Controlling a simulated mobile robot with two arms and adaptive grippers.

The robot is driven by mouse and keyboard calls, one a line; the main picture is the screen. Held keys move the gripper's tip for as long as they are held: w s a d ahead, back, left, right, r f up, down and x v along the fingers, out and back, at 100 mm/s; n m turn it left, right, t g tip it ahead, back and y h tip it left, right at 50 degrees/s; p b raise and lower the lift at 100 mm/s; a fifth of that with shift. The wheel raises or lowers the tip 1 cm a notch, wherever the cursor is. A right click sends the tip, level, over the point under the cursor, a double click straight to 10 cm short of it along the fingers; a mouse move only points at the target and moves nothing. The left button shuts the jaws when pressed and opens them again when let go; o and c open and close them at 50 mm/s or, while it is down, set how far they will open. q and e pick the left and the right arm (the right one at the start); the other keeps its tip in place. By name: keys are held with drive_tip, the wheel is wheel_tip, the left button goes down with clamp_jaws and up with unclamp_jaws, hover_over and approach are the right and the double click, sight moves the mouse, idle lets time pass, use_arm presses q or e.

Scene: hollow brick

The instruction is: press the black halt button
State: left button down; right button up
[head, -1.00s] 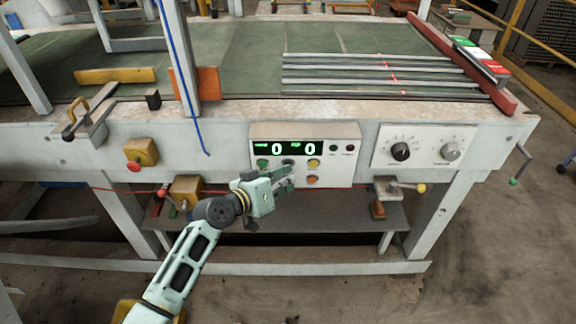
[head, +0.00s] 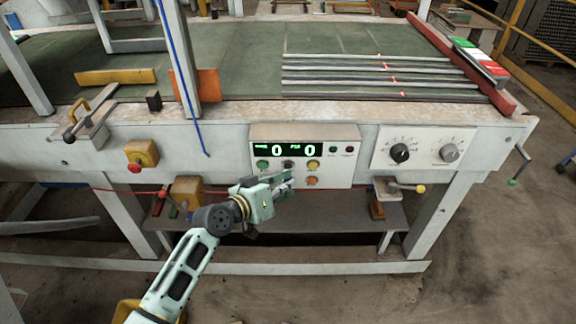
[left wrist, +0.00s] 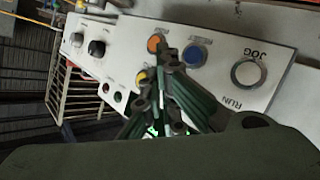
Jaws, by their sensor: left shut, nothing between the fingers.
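The black button (head: 288,165) sits in the upper row of the control panel (head: 340,176), between a green button (head: 263,165) and a yellow button (head: 313,165). My left gripper (head: 287,181) is shut and empty, with its tips just below the black button in the head view. They look apart from it, but their distance from the panel face is hard to judge. In the left wrist view the fingers (left wrist: 168,78) cover part of the panel, and I cannot make out the black button there. My right gripper is not in view.
An orange button (head: 312,180) is close to the fingertips. A blue button (left wrist: 194,56) and a JOG/RUN selector (left wrist: 247,73) show in the left wrist view. A box with two knobs (head: 425,147) is to the right, and a red button (head: 134,167) to the left.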

use_arm(q)
drive_tip(key=s+p, duration=0.2)
drive_tip(key=s, duration=0.3)
idle(0.8)
drive_tip(key=s+a+f+n+g+y, duration=0.15)
drive_tip(key=s+a+f, duration=0.3)
drive_tip(key=f, duration=0.65)
drive_tip(key=s+a+f+g+y, duration=0.1)
drive_tip(key=s+a+f+y, duration=0.3)
drive_tip(key=f, duration=0.6)
drive_tip(key=s+a+f+n+g+y, duration=0.1)
drive_tip(key=s+a+f, duration=0.45)
drive_tip(key=f, duration=0.55)
drive_tip(key=s+a+f+g+y, duration=0.1)
drive_tip(key=s+f, duration=0.4)
drive_tip(key=s, duration=0.7)
drive_tip(key=s+a+f+m+g+y, duration=0.1)
drive_tip(key=s+a+f+g, duration=0.2)
drive_tip(key=s, duration=0.9)
drive_tip(key=s+a+f+g+y, duration=0.1)
drive_tip(key=s+a+f+g, duration=0.1)
drive_tip(key=s+a+f, duration=0.3)
drive_tip(key=s+f, duration=0.4)
drive_tip(key=s, duration=0.4)
drive_tip(key=shift+m, duration=0.35)
